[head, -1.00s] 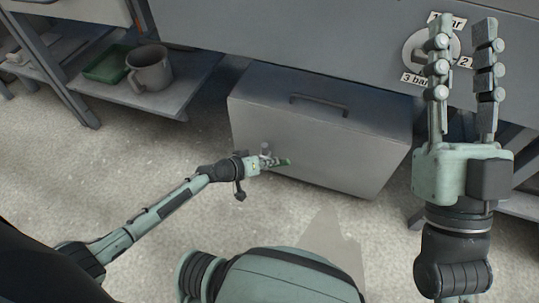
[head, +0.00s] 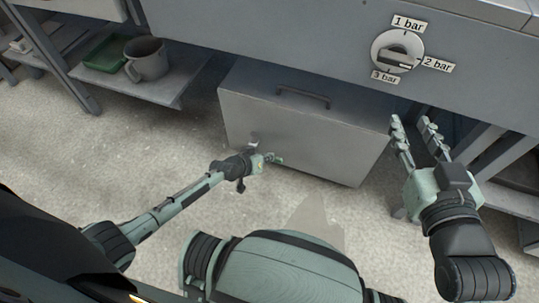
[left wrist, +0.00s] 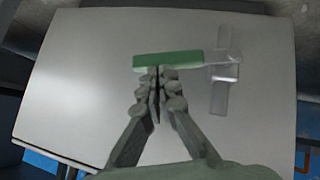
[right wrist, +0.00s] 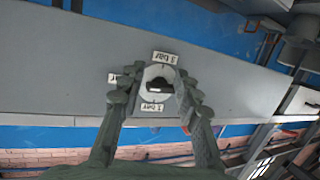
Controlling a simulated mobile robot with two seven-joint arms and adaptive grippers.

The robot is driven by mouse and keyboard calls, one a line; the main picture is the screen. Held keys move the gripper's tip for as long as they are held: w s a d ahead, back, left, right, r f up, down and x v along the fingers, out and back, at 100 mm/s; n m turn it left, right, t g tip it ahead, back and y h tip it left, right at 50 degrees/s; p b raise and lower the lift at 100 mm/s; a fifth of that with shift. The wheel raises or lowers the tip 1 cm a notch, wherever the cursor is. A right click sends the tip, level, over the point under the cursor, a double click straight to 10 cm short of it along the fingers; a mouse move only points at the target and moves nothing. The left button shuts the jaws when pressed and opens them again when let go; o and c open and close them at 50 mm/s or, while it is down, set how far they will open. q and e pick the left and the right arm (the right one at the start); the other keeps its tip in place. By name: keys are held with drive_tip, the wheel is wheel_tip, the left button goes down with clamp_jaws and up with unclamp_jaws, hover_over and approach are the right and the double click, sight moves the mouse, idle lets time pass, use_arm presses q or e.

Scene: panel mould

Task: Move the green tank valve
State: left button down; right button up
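The valve's green handle (head: 275,158) is on the front of a grey box-like tank (head: 290,135). In the left wrist view the green handle (left wrist: 168,61) lies level, with a clear grey fitting (left wrist: 222,70) at its right end. My left gripper (head: 268,160) is at the handle. In the left wrist view its fingers (left wrist: 158,72) are together, with their tips at the handle's lower edge; I cannot tell whether they touch it. My right gripper (head: 414,122) is open and empty, below the dial and to the right of the tank.
A round dial (head: 397,50) labelled 1, 2 and 3 bar is on the grey panel above; its black bar lies roughly level, towards 2 bar. A grey mug (head: 147,60) and a green tray (head: 105,55) stand on the low shelf at left. The front floor is clear.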

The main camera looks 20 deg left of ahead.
use_arm(q)
drive_tip(key=shift+d+f+b, duration=0.35)
drive_tip(key=shift+d+f, duration=0.15)
drive_tip(key=shift+f, duration=0.2)
use_arm(e)
drive_tip(key=shift+a+r+t+y, duration=0.3)
drive_tip(key=shift+a+r+t, duration=0.1)
drive_tip(key=shift+r, duration=0.4)
drive_tip(key=shift+a+r+t+y, duration=0.3)
drive_tip(key=shift+a+r+t, duration=0.1)
drive_tip(key=shift+r, duration=0.45)
drive_tip(key=shift+a+r+t+y, duration=0.3)
drive_tip(key=shift+a+r+t, duration=0.1)
drive_tip(key=shift+r, duration=0.4)
